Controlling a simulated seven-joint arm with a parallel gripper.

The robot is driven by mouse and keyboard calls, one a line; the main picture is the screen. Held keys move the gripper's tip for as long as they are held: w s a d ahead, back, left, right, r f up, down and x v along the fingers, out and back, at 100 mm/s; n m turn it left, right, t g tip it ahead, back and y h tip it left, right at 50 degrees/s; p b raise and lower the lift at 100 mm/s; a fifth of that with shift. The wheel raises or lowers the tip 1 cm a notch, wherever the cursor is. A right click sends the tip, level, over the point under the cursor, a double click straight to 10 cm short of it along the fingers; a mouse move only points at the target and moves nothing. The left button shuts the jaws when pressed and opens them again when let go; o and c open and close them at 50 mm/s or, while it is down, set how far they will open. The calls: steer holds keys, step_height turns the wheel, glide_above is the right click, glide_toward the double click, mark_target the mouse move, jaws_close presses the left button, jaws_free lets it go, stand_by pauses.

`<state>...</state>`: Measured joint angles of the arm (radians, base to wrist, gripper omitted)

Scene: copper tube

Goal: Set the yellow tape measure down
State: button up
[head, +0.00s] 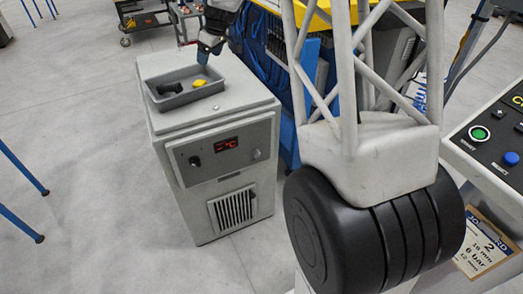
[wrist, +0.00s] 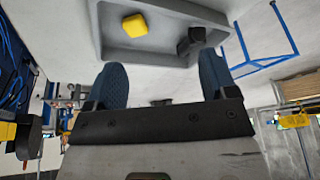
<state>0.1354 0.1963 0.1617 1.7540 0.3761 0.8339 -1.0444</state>
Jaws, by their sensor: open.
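The yellow tape measure (head: 199,83) lies in the right part of a grey tray, and it also shows in the wrist view (wrist: 134,24). The grey tray (head: 183,101) rests on top of a grey cabinet; its wall and floor show in the wrist view (wrist: 150,57). My gripper (head: 208,55) is at the tray's far right side, above the tape measure. In the wrist view its two blue fingers (wrist: 162,80) are spread apart with nothing between them, and the tape measure is beyond the fingertips, apart from them.
A black object (head: 169,88) lies in the left part of the tray. The grey cabinet (head: 225,165) has a red display and a vent. A control panel with buttons (head: 490,135) stands at the right. Bare cabinet top shows right of the tray.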

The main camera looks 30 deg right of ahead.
steer(key=s+a+r+m, duration=0.1)
steer(key=s+a+r, duration=0.15)
steer(key=s, duration=0.65)
steer(key=s+a+r+m+h, duration=0.1)
steer(key=s+r+m, duration=0.15)
steer(key=s, duration=0.75)
steer(key=s+a+r+m, duration=0.1)
steer(key=s+a+r, duration=0.15)
steer(key=s, duration=0.65)
steer(key=s+f+m+h, duration=0.1)
steer(key=s+f, duration=0.1)
steer(key=s, duration=1)
steer(key=s+f+m+h, duration=0.1)
steer(key=s+f+m, duration=0.1)
steer(key=s, duration=1.1)
steer(key=shift+s+f, duration=0.15)
steer(key=shift+f, duration=0.1)
steer(key=shift+m, duration=0.25)
